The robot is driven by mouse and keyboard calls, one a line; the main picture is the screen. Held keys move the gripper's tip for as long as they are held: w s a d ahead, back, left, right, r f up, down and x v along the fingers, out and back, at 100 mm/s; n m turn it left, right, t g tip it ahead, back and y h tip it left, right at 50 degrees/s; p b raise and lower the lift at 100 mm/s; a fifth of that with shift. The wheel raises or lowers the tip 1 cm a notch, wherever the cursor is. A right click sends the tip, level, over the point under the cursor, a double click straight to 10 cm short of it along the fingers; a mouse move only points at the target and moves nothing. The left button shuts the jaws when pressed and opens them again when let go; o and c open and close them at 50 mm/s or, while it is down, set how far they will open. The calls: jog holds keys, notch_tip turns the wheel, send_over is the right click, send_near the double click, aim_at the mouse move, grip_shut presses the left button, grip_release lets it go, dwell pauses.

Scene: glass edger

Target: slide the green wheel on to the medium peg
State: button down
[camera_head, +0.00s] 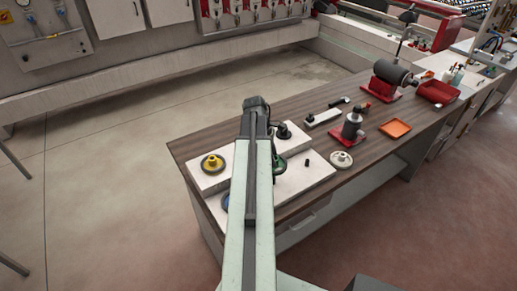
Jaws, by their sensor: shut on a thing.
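The green wheel (279,168) shows just right of my arm, over the white board (297,178) on the bench. My gripper (276,156) is shut on it, though the arm hides much of the grip. Black pegs stand on the white blocks: one with a wide dark base (283,130) behind the wheel, and a short thin one (307,158) to its right. I cannot tell which peg is the medium one. I cannot tell whether the wheel touches a peg or the board.
A yellow-hubbed wheel (211,162) lies left of my arm, with a blue piece (226,201) partly hidden below. A cream wheel (341,160), a red-based tool (351,130) and an orange tray (395,128) are to the right. The bench's back left corner is clear.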

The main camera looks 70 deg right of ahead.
jog(key=shift+s, duration=0.15)
notch_tip(320, 180, down, 6)
jog(key=b, duration=0.6)
jog(key=shift+f+b, duration=2.45)
jog(key=shift+b, duration=0.05)
dwell(0.8)
jog(key=c, duration=0.9)
grip_release()
jog(key=shift+r, duration=0.1)
jog(key=shift+o, duration=0.2)
jog(key=p+v, duration=0.7)
jog(key=v, duration=0.1)
jog(key=shift+p, duration=0.4)
